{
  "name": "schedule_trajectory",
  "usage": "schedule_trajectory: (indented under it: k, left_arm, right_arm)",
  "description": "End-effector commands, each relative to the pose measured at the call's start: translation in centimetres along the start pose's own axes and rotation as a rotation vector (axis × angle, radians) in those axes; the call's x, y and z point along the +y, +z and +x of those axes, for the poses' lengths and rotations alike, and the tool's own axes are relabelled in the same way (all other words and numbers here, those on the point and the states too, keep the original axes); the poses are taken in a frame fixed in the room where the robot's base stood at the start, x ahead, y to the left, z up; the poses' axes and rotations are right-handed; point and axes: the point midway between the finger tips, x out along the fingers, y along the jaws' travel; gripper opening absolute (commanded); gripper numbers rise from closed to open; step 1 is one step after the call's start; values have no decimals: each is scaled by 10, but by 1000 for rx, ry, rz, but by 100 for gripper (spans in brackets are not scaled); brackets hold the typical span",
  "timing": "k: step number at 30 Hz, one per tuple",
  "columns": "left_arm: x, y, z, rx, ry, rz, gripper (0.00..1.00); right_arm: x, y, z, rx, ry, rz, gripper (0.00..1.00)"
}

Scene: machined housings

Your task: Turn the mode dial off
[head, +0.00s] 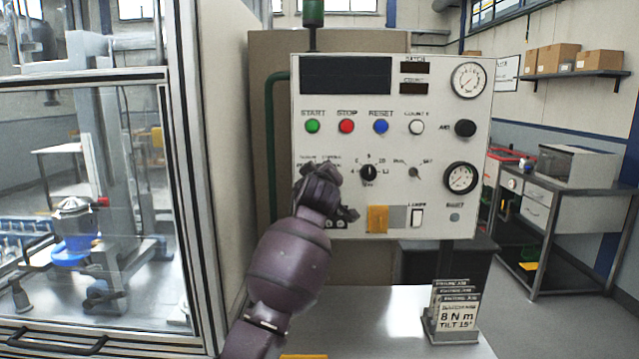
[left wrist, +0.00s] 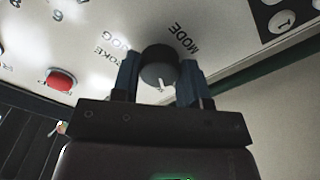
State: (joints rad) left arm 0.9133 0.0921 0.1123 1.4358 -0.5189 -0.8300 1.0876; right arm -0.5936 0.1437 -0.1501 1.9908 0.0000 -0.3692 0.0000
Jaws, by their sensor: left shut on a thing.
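The white control panel (head: 440,130) stands behind the table. My left gripper (head: 322,178) reaches up to the lower left of the panel and covers the mode dial in the head view. In the left wrist view, the dark round mode dial (left wrist: 158,66) sits between the two fingers of my left gripper (left wrist: 159,78), which is shut on it. A white pointer mark shows on the dial's rim. The labels MODE and JOG are printed beside it; other lettering is partly hidden. My right gripper is not in view.
The panel also carries a red stop button (head: 346,126), a green start button (head: 312,126), a blue reset button (head: 381,126) and a black selector knob (head: 369,172). A glass-fronted machine (head: 182,200) stands close on the left. A card holder (head: 452,325) stands on the table.

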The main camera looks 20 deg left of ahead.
Motion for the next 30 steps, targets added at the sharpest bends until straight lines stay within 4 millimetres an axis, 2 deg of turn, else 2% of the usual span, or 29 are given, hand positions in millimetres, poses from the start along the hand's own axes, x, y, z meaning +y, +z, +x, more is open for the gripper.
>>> schedule_trajectory:
  k: [3,10,26,27,30]
  left_arm:
    - [-1,3,0,-5,-4,-67,17]
    - [-1,3,0,-4,-3,-143,17]
    - [-1,1,0,-3,-3,-169,17]
    - [-1,1,0,-3,-3,-169,42]
    - [0,1,0,-2,-3,-169,57]
  right_arm:
    - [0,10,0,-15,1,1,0]
    - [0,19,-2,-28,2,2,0]
    - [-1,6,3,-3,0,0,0]
    - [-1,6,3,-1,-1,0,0]
    - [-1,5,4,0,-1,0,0]
